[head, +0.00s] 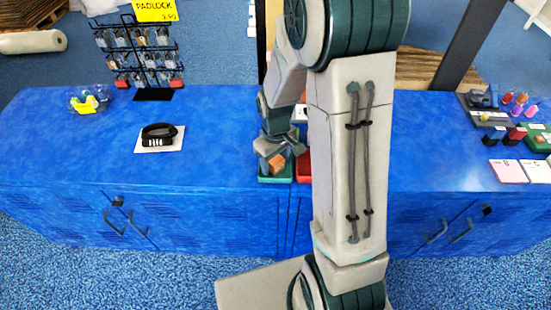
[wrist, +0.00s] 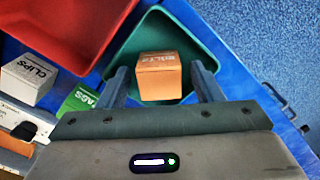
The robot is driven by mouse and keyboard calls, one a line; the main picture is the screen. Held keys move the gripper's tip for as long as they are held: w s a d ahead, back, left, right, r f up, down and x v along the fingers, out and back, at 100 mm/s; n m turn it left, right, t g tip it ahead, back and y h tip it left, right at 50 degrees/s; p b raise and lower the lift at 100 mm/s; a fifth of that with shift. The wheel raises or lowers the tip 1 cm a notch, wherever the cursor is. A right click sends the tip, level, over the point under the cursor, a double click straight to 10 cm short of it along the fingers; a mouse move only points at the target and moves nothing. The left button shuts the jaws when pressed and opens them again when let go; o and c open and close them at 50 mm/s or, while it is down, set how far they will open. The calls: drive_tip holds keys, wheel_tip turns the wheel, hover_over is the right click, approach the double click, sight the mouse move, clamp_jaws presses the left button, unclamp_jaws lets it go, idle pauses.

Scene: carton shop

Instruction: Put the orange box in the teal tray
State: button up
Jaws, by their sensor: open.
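The orange box (wrist: 159,77) lies inside the teal tray (wrist: 199,30) in the wrist view, resting on the tray's floor as far as I can tell. My gripper (wrist: 162,84) is open, with one finger on each side of the box and a small gap showing on both sides. In the head view the orange box (head: 277,162) shows small below my gripper (head: 279,150), within the teal tray (head: 276,180). My arm hides part of the tray and the counter around it there.
A red tray (wrist: 70,30) stands beside the teal tray. A white CLIPS box (wrist: 30,78) and a green box (wrist: 78,101) are at the left in the wrist view. On the blue counter are a padlock rack (head: 140,50), a black item on a white card (head: 159,134) and stamps (head: 517,133).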

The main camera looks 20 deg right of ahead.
sight(276, 160)
wheel_tip(276, 160, up, 12)
drive_tip(key=p, duration=0.1)
drive_tip(key=s+r+m+t, duration=0.2)
drive_tip(key=s+r+m, duration=0.3)
drive_tip(key=s, duration=0.8)
wheel_tip(276, 160, up, 2)
drive_tip(key=shift+s+a+r, duration=0.15)
drive_tip(key=shift+s, duration=0.25)
drive_tip(key=shift+r, duration=0.15)
